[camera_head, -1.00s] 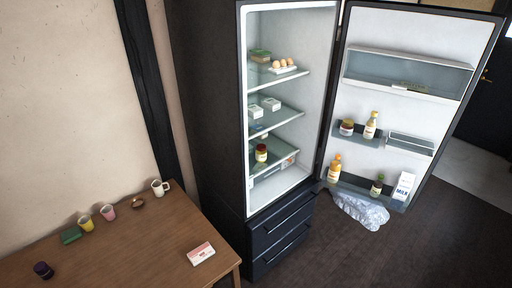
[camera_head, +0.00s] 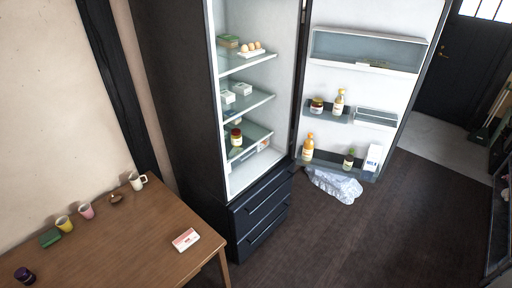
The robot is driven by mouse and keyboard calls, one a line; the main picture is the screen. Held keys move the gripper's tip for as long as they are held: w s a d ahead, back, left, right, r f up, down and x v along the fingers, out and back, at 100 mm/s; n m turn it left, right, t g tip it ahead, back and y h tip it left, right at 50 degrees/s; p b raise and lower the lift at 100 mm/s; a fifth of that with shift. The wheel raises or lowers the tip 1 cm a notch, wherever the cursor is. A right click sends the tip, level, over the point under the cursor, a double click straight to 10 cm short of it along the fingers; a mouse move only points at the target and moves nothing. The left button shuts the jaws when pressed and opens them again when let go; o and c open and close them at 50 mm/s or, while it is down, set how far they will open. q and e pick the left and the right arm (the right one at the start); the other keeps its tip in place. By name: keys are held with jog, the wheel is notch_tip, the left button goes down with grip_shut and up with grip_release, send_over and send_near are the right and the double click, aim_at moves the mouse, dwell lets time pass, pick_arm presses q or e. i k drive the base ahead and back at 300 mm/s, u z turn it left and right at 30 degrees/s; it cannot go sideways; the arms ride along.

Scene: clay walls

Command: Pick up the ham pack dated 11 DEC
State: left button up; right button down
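A white pack with a red-pink band (camera_head: 185,240) lies flat near the right edge of the wooden table (camera_head: 140,250). It may be a ham pack, but its print is too small to read. Two small white packs, one in front (camera_head: 228,97) and one behind (camera_head: 242,88), lie on the middle shelf of the open fridge (camera_head: 250,175). I cannot tell what they are. No 11 DEC date is legible anywhere. Neither of my grippers is in view.
The fridge door (camera_head: 375,95) stands wide open to the right, holding bottles and a milk carton (camera_head: 373,158). Mugs stand along the table's back edge. Dark floor (camera_head: 370,240) is open at right.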

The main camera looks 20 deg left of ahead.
aim_at(190, 238)
jog(key=k, duration=0.35)
jog(key=z, duration=0.85)
jog(key=i, duration=0.8)
jog(key=u, duration=1.6)
